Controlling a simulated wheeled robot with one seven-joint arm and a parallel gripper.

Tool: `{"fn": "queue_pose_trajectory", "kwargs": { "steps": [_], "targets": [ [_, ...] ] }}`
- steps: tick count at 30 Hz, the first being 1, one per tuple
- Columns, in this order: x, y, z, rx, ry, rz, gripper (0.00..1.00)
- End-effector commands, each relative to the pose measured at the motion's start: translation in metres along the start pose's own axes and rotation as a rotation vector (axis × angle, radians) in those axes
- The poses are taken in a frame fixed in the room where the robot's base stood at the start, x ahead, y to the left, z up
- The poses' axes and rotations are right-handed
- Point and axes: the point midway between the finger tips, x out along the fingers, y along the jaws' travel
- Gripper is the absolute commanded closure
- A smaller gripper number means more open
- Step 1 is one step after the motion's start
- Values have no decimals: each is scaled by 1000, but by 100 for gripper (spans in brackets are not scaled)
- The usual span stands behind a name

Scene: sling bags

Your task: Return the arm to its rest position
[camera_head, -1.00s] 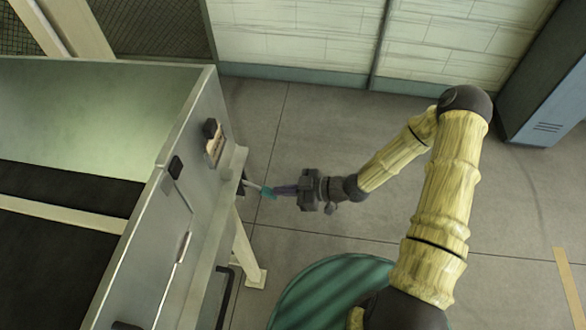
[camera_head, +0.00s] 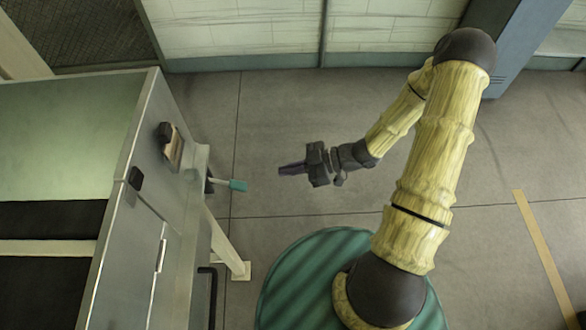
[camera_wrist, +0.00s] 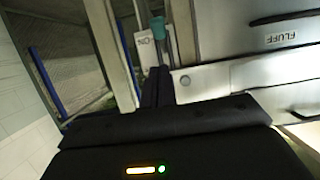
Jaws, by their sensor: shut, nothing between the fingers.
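My gripper (camera_head: 284,169) is shut and empty, over the open floor in the head view. Its fingers point left toward a metal machine (camera_head: 150,200). A lever with a teal tip (camera_head: 238,185) sticks out from the machine's side, to the left of my fingertips, with a clear gap between them. In the wrist view my shut fingers (camera_wrist: 157,85) show above the dark gripper body, and the teal tip (camera_wrist: 157,28) lies beyond them. My arm bends from the base at the bottom up to an elbow at upper right and back down to the gripper.
The machine fills the left side, with a support leg (camera_head: 232,252) on the floor. A pale wall (camera_head: 245,25) runs along the back. A blue-grey cabinet (camera_head: 520,40) stands at upper right. The grey floor (camera_head: 275,110) around my gripper is clear.

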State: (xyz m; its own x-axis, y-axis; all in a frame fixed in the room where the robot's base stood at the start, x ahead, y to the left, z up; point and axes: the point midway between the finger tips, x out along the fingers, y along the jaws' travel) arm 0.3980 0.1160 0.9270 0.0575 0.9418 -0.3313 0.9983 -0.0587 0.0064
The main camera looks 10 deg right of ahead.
Motion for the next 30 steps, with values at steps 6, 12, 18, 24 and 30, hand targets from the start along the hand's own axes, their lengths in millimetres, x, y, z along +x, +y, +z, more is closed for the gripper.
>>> {"fn": "queue_pose_trajectory", "kwargs": {
  "steps": [6,12,18,24,30],
  "targets": [
    [-11,0,0,1,1,0,100],
    [-10,0,0,1,1,-1,100],
    [-10,0,0,1,1,-1,100],
    [-12,6,2,11,-46,22,100],
    [-27,35,11,82,-287,161,100]
  ]
}}
